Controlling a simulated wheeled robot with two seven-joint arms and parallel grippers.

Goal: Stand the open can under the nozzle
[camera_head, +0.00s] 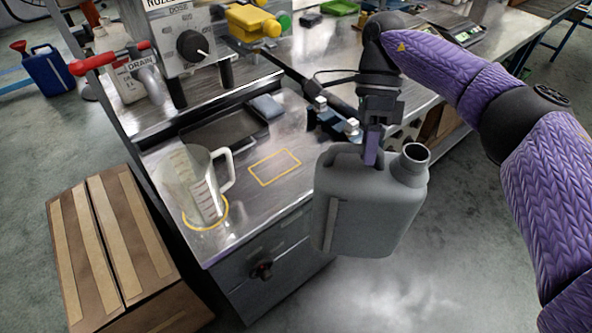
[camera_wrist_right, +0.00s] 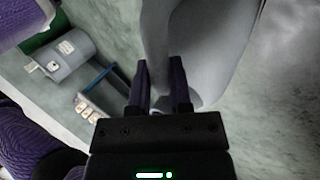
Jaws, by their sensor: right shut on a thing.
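The grey can (camera_head: 365,210) hangs upright in the air in front of the bench's right side, its round neck (camera_head: 415,153) open at the top right. My right gripper (camera_head: 372,148) is shut on its top handle. In the right wrist view, the two fingers (camera_wrist_right: 161,88) close on the handle of the can (camera_wrist_right: 215,45). A dosing panel (camera_head: 188,40) with a black dial and partly cut-off lettering stands at the back of the bench. I cannot clearly make out the nozzle outlet. My left gripper is not in view.
A clear measuring jug (camera_head: 200,185) stands on a yellow ring on the metal bench. A yellow rectangle (camera_head: 275,167) beside it is empty. A red-handled drain tap (camera_head: 110,58) juts out at the left. A cardboard box (camera_head: 120,250) stands on the floor at the bench's left.

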